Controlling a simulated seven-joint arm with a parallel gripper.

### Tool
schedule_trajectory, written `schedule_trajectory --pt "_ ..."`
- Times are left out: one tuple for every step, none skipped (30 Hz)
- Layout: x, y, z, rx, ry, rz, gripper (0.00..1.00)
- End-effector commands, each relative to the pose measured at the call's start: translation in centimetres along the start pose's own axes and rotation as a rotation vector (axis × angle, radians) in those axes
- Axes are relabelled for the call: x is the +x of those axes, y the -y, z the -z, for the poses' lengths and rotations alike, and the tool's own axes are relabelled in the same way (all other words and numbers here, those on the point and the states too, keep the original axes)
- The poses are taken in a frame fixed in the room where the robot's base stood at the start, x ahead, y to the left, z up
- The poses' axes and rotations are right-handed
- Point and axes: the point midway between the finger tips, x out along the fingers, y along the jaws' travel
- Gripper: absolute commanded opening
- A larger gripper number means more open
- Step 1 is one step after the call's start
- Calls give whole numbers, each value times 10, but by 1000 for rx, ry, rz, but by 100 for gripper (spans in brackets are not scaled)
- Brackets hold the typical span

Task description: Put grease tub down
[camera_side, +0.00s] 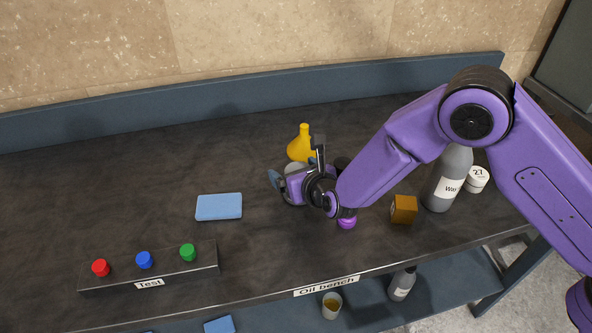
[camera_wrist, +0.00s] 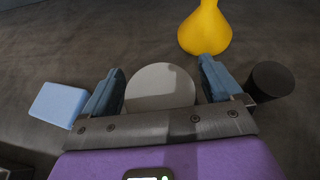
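The round, pale grey tub (camera_wrist: 160,88) is between the two blue fingers of my gripper (camera_wrist: 161,84) in the wrist view. Its left edge is close to the left finger, and a narrow dark gap shows by the right finger. In the side view the tub (camera_side: 293,169) is mostly hidden by my gripper (camera_side: 295,165), which is low over the middle of the bench (camera_side: 110,180). The fingers stand apart. Whether the tub's underside rests on the bench is hidden.
A yellow funnel (camera_side: 300,146) stands just behind my gripper. A blue sponge (camera_side: 219,207) lies to the left, and a button box (camera_side: 150,268) is at the front left. An orange box (camera_side: 403,209), a grey bottle (camera_side: 447,180) and a white labelled tub (camera_side: 477,180) stand right.

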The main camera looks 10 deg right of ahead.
Motion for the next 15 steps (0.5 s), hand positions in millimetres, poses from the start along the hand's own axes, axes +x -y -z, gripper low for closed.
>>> schedule_trajectory --pt "0 0 -1 0 0 0 92" --pt "-1 0 -1 0 1 0 92" --pt "-1 0 -3 1 1 0 92" --pt "-3 0 -3 1 0 0 92" --pt "-5 0 -3 0 0 -1 92" --pt "-9 -1 -3 -1 0 -1 92" --pt "-13 -1 -3 -1 -1 -2 92" --pt "-16 -1 -3 -1 0 -2 92" --pt "-22 -1 -3 -1 -1 -2 92" --pt "-27 -1 -3 -1 0 -2 92" --pt "-32 -1 -3 -1 1 -2 92" --pt "-40 -1 -3 -1 -1 -3 92" --pt "-45 -1 -3 -1 0 -3 92" --pt "-51 -1 -3 -1 0 -2 92" --pt "-58 -1 -3 -1 1 -3 92"
